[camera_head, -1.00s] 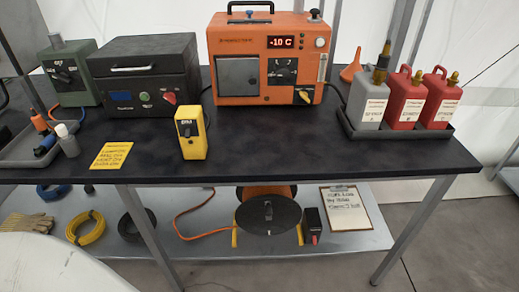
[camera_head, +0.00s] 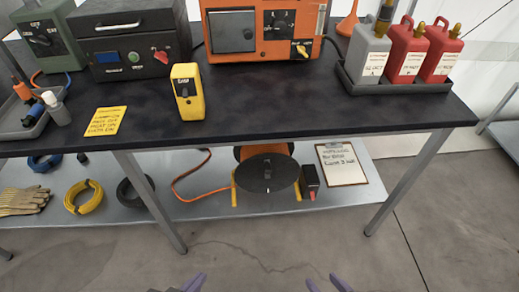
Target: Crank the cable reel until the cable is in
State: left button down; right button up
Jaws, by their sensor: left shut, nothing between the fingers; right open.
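The cable reel (camera_head: 268,178) lies on the lower shelf under the black worktop, with a dark round side disc, an orange drum behind it and yellow feet. A small handle shows on the disc. An orange cable (camera_head: 178,188) runs from the reel's left side in a curve across the shelf. My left gripper (camera_head: 193,283) is shut and empty at the bottom edge, apart from the reel. My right gripper (camera_head: 325,284) is open and empty at the bottom edge, below and right of the reel. Only the purple fingertips show clearly.
A small black box with a red part (camera_head: 310,182) and a clipboard (camera_head: 341,164) lie right of the reel. A yellow cable coil (camera_head: 84,197) and gloves (camera_head: 24,200) lie to the left. Table legs (camera_head: 150,200) flank the reel. The floor in front is clear.

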aim_at(267, 168)
jog(key=k, duration=0.5)
jog(key=u, duration=1.15)
jog(key=i, duration=0.7)
jog(key=z, duration=0.5)
